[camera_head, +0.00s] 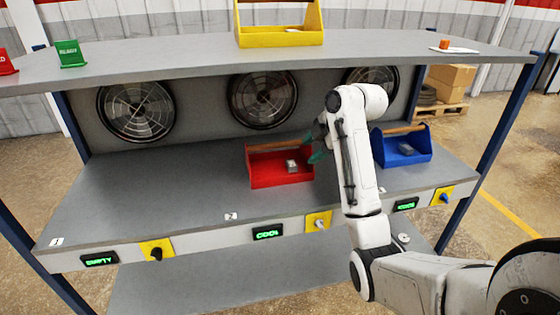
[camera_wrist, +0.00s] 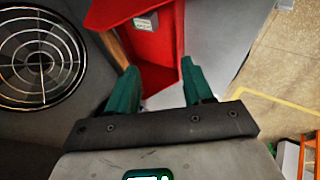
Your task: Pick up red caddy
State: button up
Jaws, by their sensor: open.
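The red caddy (camera_head: 283,172) stands on the lower shelf in the middle, below the centre fan, with a wooden handle bar across its top and a small grey block (camera_head: 292,166) inside. In the wrist view the red caddy (camera_wrist: 168,75) lies just beyond my fingers, with its handle (camera_wrist: 113,48) at the left. My gripper (camera_wrist: 157,88) has its two green fingers spread apart with nothing held between them. In the head view my gripper (camera_head: 315,148) is at the right end of the red caddy, partly hidden by my arm. Contact cannot be told.
A blue caddy (camera_head: 402,151) stands right of my arm. A yellow caddy (camera_head: 280,37) sits on the upper shelf (camera_head: 180,57), which overhangs the work area. Fans (camera_head: 262,98) line the back panel. The lower shelf (camera_head: 150,195) is clear at left. Switches (camera_head: 157,249) line the front edge.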

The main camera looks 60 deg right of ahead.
aim_at(279, 143)
jog(key=w, duration=0.3)
jog(key=w+d+p, duration=0.1)
jog(key=w, duration=0.2)
jog(key=w+d, duration=0.1)
jog(key=w, duration=0.2)
jog(key=shift+d+p, duration=0.2)
jog(key=shift+p, duration=0.1)
jog(key=shift+p+x, duration=0.5)
jog(key=shift+x, duration=2.2)
jog(key=shift+w+r, duration=0.15)
grip_shut()
jog(key=shift+r, duration=0.15)
